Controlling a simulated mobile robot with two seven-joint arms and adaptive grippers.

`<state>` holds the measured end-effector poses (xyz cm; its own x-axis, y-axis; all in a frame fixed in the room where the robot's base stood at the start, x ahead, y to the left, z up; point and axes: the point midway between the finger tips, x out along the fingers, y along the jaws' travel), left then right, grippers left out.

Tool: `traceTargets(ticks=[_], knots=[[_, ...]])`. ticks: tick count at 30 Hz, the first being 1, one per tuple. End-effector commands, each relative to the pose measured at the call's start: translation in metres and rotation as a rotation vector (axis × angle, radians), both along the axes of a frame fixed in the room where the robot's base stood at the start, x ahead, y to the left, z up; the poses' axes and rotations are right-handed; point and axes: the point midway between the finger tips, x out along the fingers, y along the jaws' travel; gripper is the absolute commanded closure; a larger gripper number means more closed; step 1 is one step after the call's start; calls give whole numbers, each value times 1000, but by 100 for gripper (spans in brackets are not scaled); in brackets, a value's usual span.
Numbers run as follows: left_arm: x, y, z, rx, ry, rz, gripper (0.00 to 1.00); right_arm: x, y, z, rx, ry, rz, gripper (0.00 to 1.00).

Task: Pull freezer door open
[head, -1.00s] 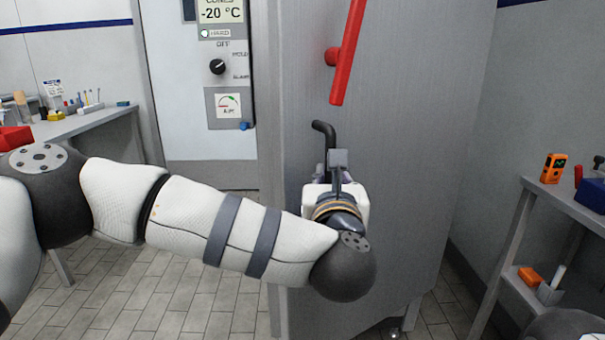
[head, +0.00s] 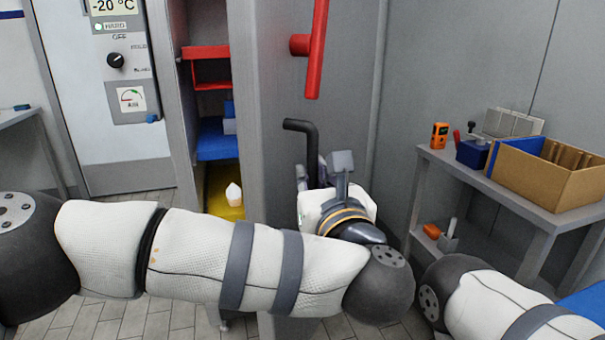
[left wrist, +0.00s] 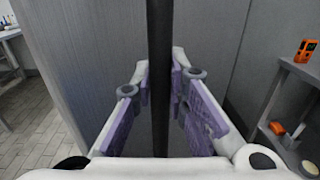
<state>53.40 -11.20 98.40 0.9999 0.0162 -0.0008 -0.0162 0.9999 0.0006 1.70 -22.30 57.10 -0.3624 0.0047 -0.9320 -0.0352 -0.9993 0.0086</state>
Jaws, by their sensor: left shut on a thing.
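The grey freezer door (head: 345,80) stands partly open in the head view, with a gap on its left showing the freezer's inside. A black bent handle (head: 303,127) sticks out from its face, below a red bar (head: 317,50). My left gripper (head: 310,172) is at the handle, its fingers mostly hidden by my wrist. In the left wrist view the dark handle bar (left wrist: 160,60) runs upright between the purple-padded fingers of my left gripper (left wrist: 161,85), which is shut on it. My right arm shows at the lower right, but its gripper is out of view.
Inside the freezer are red (head: 207,70), blue (head: 217,140) and yellow (head: 226,192) shelves or bins. A grey side table (head: 535,208) at right holds a cardboard box (head: 550,170) and an orange device (head: 439,135). Tiled floor shows at lower left.

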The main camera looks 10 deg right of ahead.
Motion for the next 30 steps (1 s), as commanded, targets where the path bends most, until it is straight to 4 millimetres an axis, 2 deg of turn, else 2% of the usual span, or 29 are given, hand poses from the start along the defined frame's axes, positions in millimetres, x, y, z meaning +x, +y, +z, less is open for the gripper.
traceTargets(ticks=[7, 8, 10, 20, 23, 30], knots=[[0, -1, 1, -1, -3, -3, 100, 0, 0, 0, 0, 0, 0, 60], [0, -1, 1, -2, -3, -3, 80, 0, 0, 0, 0, 0, 0, 60], [0, 0, 1, -1, -3, -3, 65, 0, 0, 0, 0, 0, 0, 60], [-3, -1, 1, -1, -1, -3, 65, 0, 0, 0, 0, 0, 0, 60], [-21, -2, 0, 0, 0, -7, 65, 0, 0, 0, 0, 0, 0, 60], [-95, -3, 3, 6, -11, -10, 65, 0, 0, 0, 0, 0, 0, 60]])
